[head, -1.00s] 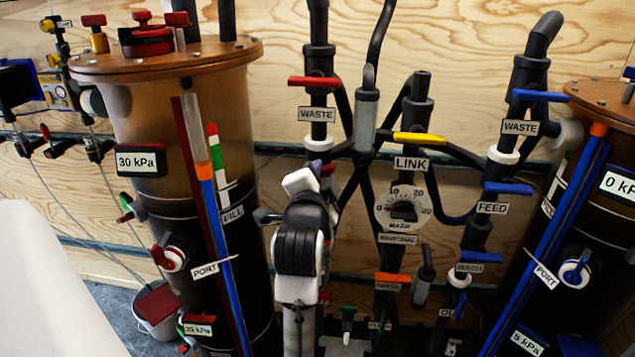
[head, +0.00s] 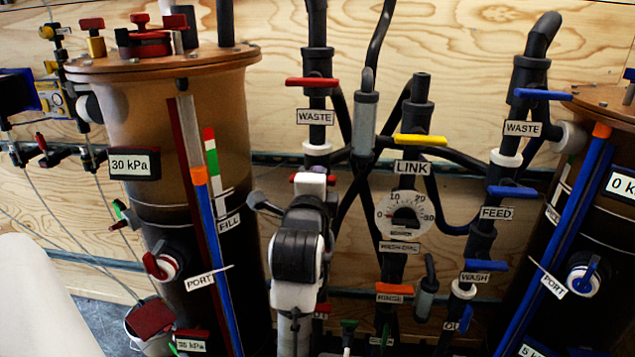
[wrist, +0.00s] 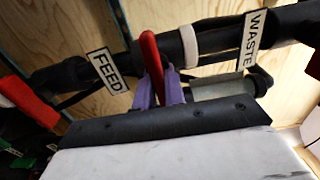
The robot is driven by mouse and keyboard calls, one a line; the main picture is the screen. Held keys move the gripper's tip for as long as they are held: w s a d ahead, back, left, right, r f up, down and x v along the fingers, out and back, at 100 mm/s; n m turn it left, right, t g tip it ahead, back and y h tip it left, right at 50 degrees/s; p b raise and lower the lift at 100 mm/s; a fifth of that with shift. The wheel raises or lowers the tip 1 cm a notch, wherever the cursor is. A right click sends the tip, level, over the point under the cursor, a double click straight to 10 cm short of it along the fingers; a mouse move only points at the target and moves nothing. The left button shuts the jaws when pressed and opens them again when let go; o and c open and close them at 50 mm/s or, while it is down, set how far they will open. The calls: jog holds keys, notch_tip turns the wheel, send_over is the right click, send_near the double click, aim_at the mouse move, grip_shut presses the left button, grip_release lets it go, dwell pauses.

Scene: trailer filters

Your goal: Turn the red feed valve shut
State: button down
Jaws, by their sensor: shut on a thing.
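The red feed valve handle (wrist: 151,62) stands upright between my gripper's purple fingers (wrist: 159,88) in the wrist view. It runs across the dark pipe, beside the FEED label (wrist: 107,70). My gripper is shut on it. In the head view, my wrist hides most of the valve. A red end of the handle (head: 331,180) shows at the wrist's upper right, below the white collar on the left waste pipe.
The red waste handle (head: 313,82) is above on the same pipe, with the yellow link handle (head: 420,140) to the right. A round dial (head: 404,212) lies right of my arm. The tall left filter tank (head: 185,110) stands close on the left.

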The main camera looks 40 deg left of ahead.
dwell(0.3)
jog(key=c, duration=1.5)
grip_release()
jog(key=b+v, duration=0.9)
jog(key=v, duration=0.5)
jog(key=shift+a+b, duration=0.1)
jog(key=shift+b, duration=0.3)
